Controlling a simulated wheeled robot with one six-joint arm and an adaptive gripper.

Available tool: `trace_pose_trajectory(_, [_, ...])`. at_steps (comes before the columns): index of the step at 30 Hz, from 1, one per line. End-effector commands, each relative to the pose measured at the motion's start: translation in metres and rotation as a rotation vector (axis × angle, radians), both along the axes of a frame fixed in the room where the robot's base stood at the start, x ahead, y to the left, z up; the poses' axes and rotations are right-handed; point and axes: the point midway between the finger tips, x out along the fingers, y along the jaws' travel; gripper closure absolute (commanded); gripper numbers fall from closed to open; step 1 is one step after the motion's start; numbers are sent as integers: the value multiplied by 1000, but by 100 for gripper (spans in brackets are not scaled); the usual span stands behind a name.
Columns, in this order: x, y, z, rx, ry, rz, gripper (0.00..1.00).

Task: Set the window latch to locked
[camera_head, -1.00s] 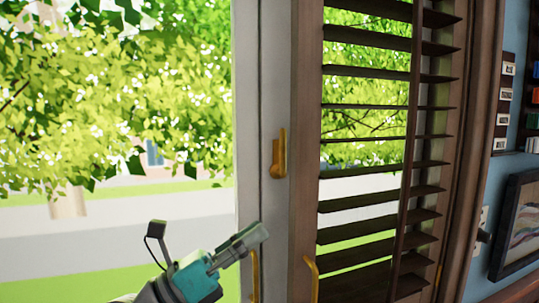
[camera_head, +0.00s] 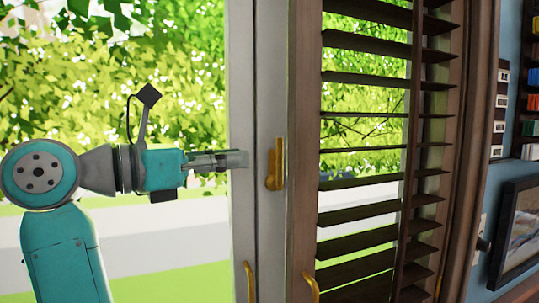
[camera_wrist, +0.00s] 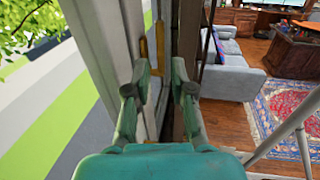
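The brass window latch (camera_head: 276,166) is on the pale window frame (camera_head: 268,95), its lever pointing up from a rounded base. My gripper (camera_head: 242,159) is level with the latch and just left of it in the head view, pointing right. A small gap shows between the fingertips and the latch there. In the wrist view my gripper (camera_wrist: 162,75) has its two fingers apart, with nothing held between them. A brass piece (camera_wrist: 160,40) shows beyond the fingertips; I cannot tell whether it is the latch or a handle.
Brass handles (camera_head: 250,282) sit lower on the frame and on the wooden shutter (camera_head: 305,120). Dark slats (camera_head: 365,150) fill the shutter to the right. A grey sofa (camera_wrist: 230,72) and a patterned rug (camera_wrist: 290,105) lie farther off in the room.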

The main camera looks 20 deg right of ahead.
Motion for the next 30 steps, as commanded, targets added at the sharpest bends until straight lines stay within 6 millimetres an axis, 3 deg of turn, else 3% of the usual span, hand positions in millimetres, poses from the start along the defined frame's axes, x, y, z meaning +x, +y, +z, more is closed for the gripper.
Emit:
trace_pose_trajectory(6, [8,-40,0,-1,-1,-3,77])
trace_pose_trajectory(12, [13,-64,0,-2,0,-2,77])
trace_pose_trajectory(26, [15,-75,0,-2,0,0,77])
trace_pose_trajectory(28, [15,-75,0,-2,0,0,94])
trace_pose_trajectory(30, [15,-75,0,-2,0,0,100])
